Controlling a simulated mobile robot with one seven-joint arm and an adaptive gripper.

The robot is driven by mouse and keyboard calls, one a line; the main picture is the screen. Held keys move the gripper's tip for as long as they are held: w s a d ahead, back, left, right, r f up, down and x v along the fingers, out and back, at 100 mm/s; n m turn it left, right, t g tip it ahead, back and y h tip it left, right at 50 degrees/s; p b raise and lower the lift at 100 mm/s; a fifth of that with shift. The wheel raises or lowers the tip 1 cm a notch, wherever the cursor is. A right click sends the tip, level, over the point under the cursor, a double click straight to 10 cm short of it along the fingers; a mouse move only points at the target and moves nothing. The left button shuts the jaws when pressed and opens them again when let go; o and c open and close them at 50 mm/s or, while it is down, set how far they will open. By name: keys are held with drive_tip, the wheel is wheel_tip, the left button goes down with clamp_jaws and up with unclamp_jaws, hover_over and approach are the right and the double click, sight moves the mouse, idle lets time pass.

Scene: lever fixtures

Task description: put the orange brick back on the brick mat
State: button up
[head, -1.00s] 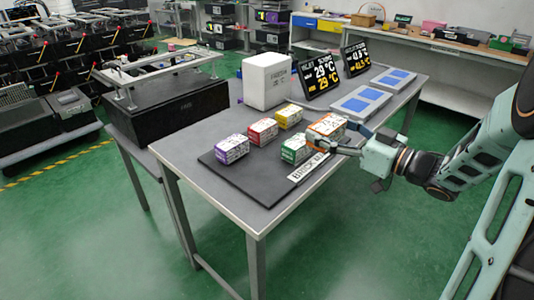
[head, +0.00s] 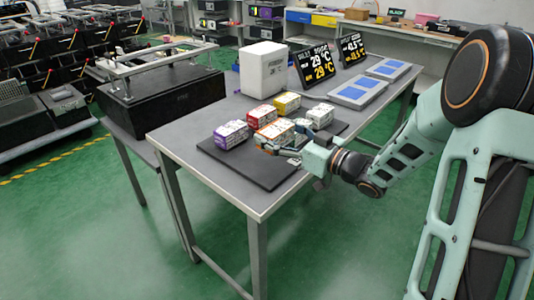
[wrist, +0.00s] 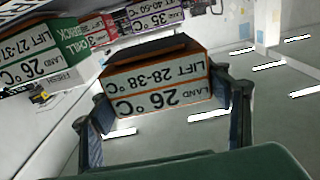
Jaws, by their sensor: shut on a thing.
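The orange brick (head: 272,131) has white labelled faces and orange edges. My gripper (head: 280,146) is shut on it, with a finger on each side in the wrist view (wrist: 165,118). In the head view the brick appears over the front middle of the dark brick mat (head: 248,172), beside the purple brick (head: 230,135). I cannot tell whether it touches the mat. The red brick (head: 261,117) and yellow brick (head: 287,103) stand behind it. A pale-topped brick (head: 320,114) is to the right. The green brick shows at left in the wrist view (wrist: 45,62).
A white box (head: 263,70) and two display screens (head: 315,66) stand at the back of the table. Grey trays with blue panels (head: 358,92) lie at the right. A black box fixture (head: 165,100) stands at the left. The table's front edge is clear.

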drive_tip(key=shift+w+a+f+b, duration=0.25)
drive_tip(key=shift+a+f+b, duration=0.05)
drive_tip(key=shift+a+f, duration=0.9)
drive_tip(key=shift+f+b, duration=0.6)
drive_tip(key=shift+f, duration=1)
drive_tip(key=shift+f, duration=0.2)
drive_tip(key=o, duration=1.4)
drive_tip(key=shift+r, duration=0.25)
drive_tip(key=p+v, duration=0.1)
drive_tip(key=v, duration=1.1)
drive_tip(key=shift+p, duration=0.3)
drive_tip(key=shift+f, duration=0.1)
